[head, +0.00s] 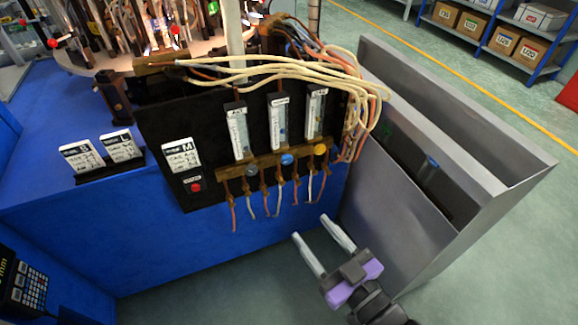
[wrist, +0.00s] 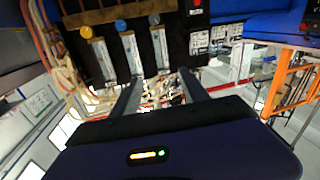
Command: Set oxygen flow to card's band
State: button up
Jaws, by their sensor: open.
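A black panel (head: 200,138) on the blue bench carries three upright flow tubes: left (head: 238,132), middle (head: 278,120) and right (head: 315,112). Their name labels are too small to read surely. Below them are a grey knob (head: 251,170), a blue knob (head: 287,159) and a yellow knob (head: 320,149). A white card marked M (head: 181,155) is on the panel's left; its small print is unclear. My gripper (head: 310,227) is open and empty, below and in front of the panel, apart from the knobs. The wrist view shows the blue knob (wrist: 122,25) inverted, beyond the fingers.
Cards S (head: 82,155) and L (head: 121,146) stand in a holder left of the panel. A red button (head: 196,187) is under card M. Thin hoses hang below the knobs. Pale hoses (head: 290,66) loop over the panel's top. A grey metal bin (head: 400,185) stands close on the right.

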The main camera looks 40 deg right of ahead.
jog(key=w+d+f+m+h+b, duration=0.1)
jog(key=w+d+f+h+b, duration=0.3)
jog(key=w+d, duration=0.85)
jog(key=m+g+p, duration=0.1)
jog(key=p, duration=0.1)
send_near(288, 161)
jog(key=w, duration=0.2)
jog(key=shift+y, duration=0.3)
jog(key=shift+d+r+p+x, duration=0.1)
jog(key=shift+d+p+x, duration=0.15)
jog(key=shift+x, duration=1.55)
jog(key=shift+d+r+p+x, duration=0.1)
jog(key=shift+d+p+x, duration=0.1)
jog(key=shift+x, duration=1.55)
jog(key=shift+s, duration=0.2)
jog(key=shift+c, duration=0.3)
grip_shut()
